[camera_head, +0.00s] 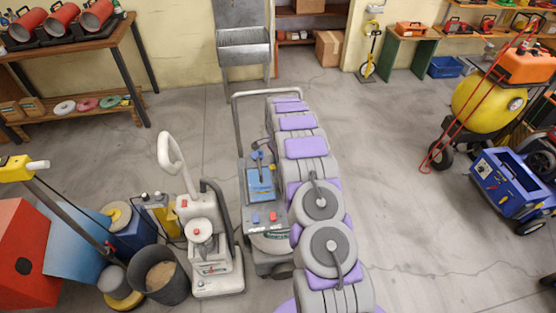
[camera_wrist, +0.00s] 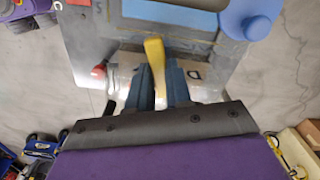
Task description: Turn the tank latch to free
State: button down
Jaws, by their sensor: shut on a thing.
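The tank latch shows in the wrist view as a yellow lever (camera_wrist: 154,58) standing up from a pale metal plate (camera_wrist: 208,75) with dark marks. My gripper (camera_wrist: 158,84) has its two blue-grey fingers on either side of the lever, shut on it. The lever's lower end is hidden between the fingers. Above the plate is a grey panel (camera_wrist: 100,35) with a light blue strip, a blue round knob (camera_wrist: 250,22) at right and a red knob (camera_wrist: 98,72) at left. In the head view my gripper and the latch cannot be made out; my purple and grey arm covers part of the machine.
In the head view a grey machine with a blue panel (camera_head: 261,183) stands beside my arm. A white upright machine (camera_head: 205,245) and a dark bucket (camera_head: 167,278) stand close at left. A blue cart (camera_head: 510,180) is at right, with open floor between.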

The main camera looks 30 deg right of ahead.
jog(key=n+p, duration=0.1)
jog(key=n, duration=0.2)
jog(key=shift+r+n, duration=0.1)
jog(key=shift+n, duration=0.3)
jog(key=n+p, duration=0.1)
jog(key=n, duration=0.2)
jog(key=shift+n, duration=0.3)
jog(key=n, duration=0.6)
jog(key=shift+w+n+p, duration=0.1)
jog(key=shift+n+p, duration=0.2)
jog(key=shift+p, duration=0.1)
jog(key=c, duration=1)
grip_release()
jog(key=shift+c, duration=0.2)
notch_tip(320, 180, up, 17)
jog(key=p, duration=0.1)
